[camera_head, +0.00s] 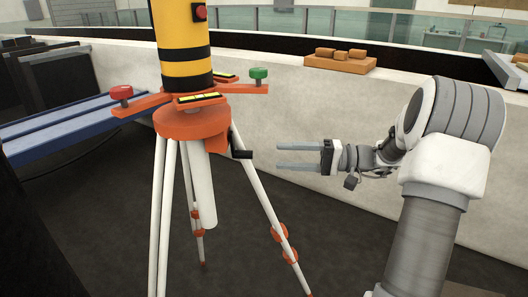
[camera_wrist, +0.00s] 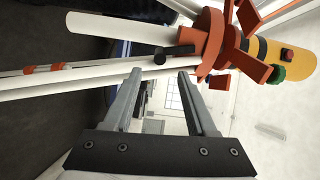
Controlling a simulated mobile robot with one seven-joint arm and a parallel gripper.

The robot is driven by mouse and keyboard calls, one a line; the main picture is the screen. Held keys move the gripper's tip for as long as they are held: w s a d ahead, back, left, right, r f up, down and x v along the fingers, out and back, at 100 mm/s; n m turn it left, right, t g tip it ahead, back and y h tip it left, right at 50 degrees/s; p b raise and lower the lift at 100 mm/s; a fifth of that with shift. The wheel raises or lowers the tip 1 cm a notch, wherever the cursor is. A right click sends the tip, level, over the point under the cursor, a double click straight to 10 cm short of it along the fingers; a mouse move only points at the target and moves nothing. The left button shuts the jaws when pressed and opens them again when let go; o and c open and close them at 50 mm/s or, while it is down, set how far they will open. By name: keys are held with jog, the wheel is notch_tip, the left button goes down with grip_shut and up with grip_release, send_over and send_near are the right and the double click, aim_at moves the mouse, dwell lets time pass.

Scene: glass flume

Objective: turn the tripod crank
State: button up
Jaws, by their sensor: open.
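The tripod (camera_head: 190,123) stands in front of me with an orange head and white legs. Its small black crank (camera_head: 241,153) sticks out on the right side below the head. My gripper (camera_head: 280,155) is open and empty, level with the crank and a little to its right, fingers pointing at it. In the wrist view the tripod (camera_wrist: 209,40) appears turned on its side. The crank's dark end (camera_wrist: 160,54) shows just beyond and between the fingertips (camera_wrist: 160,72), apparently apart from them. Part of the crank's arm is hard to make out.
A yellow and black instrument (camera_head: 182,45) stands on the tripod head. Orange arms there carry a red knob (camera_head: 121,93) and a green knob (camera_head: 259,73). Blue beams (camera_head: 60,128) lie at left. A pale curved wall (camera_head: 340,115) runs behind, with orange blocks (camera_head: 340,61) on top.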

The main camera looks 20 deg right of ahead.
jog(key=p+v, duration=0.1)
jog(key=v, duration=0.8)
jog(key=shift+c, duration=0.4)
